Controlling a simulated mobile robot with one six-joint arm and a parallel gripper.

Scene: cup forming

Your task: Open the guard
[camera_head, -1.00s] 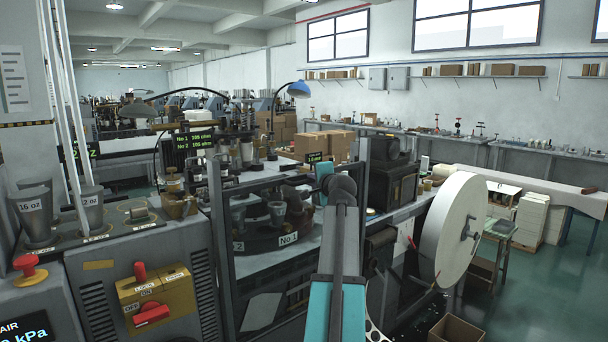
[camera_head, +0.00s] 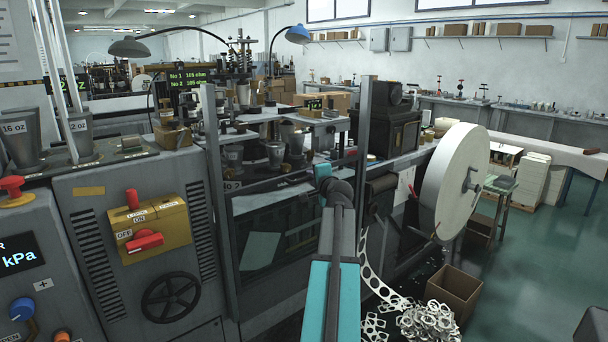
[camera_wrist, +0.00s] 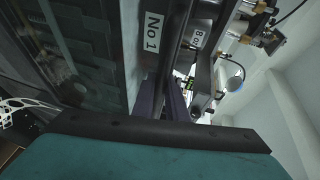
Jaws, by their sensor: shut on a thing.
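The guard (camera_head: 285,235) is a dark see-through panel between two grey upright posts (camera_head: 214,200) on the machine's front. Its top edge (camera_head: 272,186) lies below the metal cups (camera_head: 275,153) of the turret, which show above it. My gripper (camera_head: 323,174) is at the right part of this top edge, shut on the guard. My own wrist hides the exact grip in the head view. In the wrist view, the dark fingers (camera_wrist: 174,100) point at the machine, near the "No 1" label (camera_wrist: 152,32).
A yellow lock box (camera_head: 150,232) with red handles and a black handwheel (camera_head: 171,297) are on the left cabinet. A large white reel (camera_head: 452,182) stands at right. A cardboard box (camera_head: 455,292) and scrap (camera_head: 430,322) lie on the floor.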

